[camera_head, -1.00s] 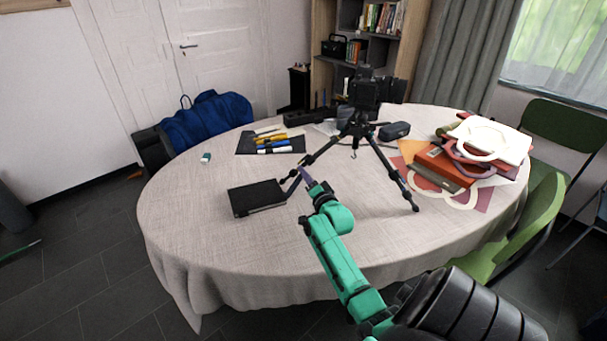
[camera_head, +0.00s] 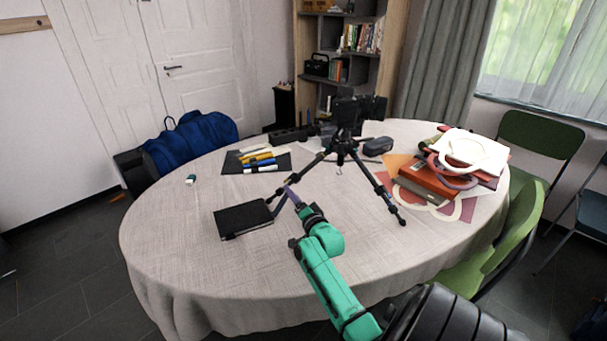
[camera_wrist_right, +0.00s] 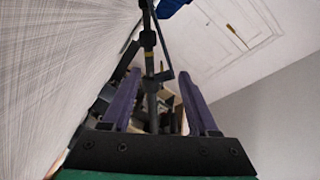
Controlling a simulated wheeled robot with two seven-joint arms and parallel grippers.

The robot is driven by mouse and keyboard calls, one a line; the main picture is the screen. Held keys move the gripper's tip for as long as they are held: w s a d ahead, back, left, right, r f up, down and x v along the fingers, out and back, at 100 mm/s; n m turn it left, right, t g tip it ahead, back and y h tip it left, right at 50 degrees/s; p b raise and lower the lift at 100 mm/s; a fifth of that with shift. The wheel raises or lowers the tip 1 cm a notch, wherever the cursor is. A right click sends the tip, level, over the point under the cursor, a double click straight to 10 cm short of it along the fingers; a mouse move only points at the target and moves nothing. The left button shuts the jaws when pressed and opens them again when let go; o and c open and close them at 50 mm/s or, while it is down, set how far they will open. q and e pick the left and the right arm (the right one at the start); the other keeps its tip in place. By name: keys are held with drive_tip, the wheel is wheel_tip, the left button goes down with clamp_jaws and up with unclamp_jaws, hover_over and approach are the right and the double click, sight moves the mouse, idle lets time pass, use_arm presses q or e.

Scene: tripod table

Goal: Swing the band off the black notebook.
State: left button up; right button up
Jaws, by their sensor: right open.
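The black notebook (camera_head: 243,219) lies flat and closed near the front left of the table. I cannot make out a band on it in the head view. My right gripper (camera_head: 291,196) is just right of the notebook, close to a tripod leg, apart from the notebook as far as I can tell. In the right wrist view my right gripper (camera_wrist_right: 160,108) is open, with a dark tripod leg (camera_wrist_right: 149,60) showing beyond and between the fingers. The notebook is not clearly visible there. My left gripper is not in view.
A tripod with a camera (camera_head: 350,112) stands on the table behind my right gripper. A dark mat with tools (camera_head: 256,162) lies at the back left. The table's front left is clear.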

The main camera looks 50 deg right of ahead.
drive_tip(key=v, duration=1.3)
drive_tip(key=shift+s+r, duration=0.1)
drive_tip(key=shift+s, duration=0.1)
